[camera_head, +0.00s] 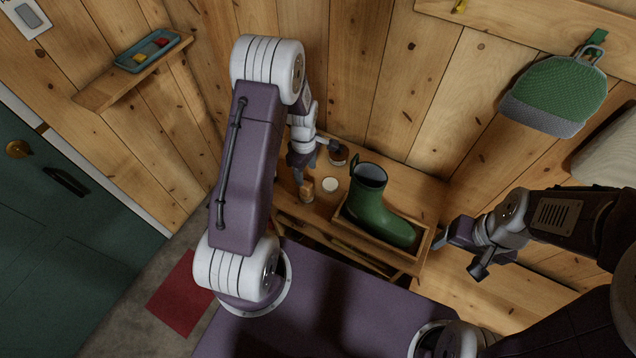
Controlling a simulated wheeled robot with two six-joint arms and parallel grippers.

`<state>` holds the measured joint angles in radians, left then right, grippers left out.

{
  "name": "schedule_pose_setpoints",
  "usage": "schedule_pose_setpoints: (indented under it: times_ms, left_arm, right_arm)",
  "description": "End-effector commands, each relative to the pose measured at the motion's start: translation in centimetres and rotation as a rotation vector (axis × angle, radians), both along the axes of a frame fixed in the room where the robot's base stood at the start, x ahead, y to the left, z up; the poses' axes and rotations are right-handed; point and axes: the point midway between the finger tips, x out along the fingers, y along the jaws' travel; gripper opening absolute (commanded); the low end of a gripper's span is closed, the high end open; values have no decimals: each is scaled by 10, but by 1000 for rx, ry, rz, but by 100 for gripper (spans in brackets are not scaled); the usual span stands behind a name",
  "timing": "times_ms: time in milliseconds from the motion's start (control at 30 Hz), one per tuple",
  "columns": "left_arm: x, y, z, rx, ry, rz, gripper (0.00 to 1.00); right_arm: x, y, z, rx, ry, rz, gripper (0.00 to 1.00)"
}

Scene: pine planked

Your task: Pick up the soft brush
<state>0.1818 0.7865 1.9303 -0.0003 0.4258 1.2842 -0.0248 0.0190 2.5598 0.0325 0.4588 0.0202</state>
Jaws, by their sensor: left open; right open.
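A small brown wooden piece (306,190), which may be the soft brush, stands on the wooden bench (410,188). Its bristles cannot be made out. My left gripper (318,162) is open over the back left of the bench, just behind this piece; I cannot tell whether they touch. My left arm hides part of the bench's left side. My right gripper (459,258) is open and empty, to the right of the tray and apart from the things on the bench.
A green boot (378,208) stands in a wooden tray (423,252). A round pale-topped item (330,185) and a small round container (339,157) are near my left gripper. A green cap (558,92) hangs on the wall. The bench's back right is clear.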

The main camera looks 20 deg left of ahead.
Motion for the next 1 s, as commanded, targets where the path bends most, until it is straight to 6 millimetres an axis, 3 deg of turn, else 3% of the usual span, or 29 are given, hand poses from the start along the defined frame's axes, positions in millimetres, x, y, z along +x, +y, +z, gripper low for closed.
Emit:
schedule_pose_setpoints:
  times_ms: [233,467,700,1000]
  left_arm:
    - [-1,-1,-33,-1,2,-2,56]
    - [-1,0,-45,-1,1,-3,56]
    - [-1,1,-85,-1,0,-3,56]
    - [0,1,-92,-1,-3,-3,54]
  right_arm:
    - [0,0,7,0,0,0,77]
    - [0,0,10,0,0,0,77]
    - [0,0,22,0,0,0,77]
    - [0,0,22,0,0,0,77]
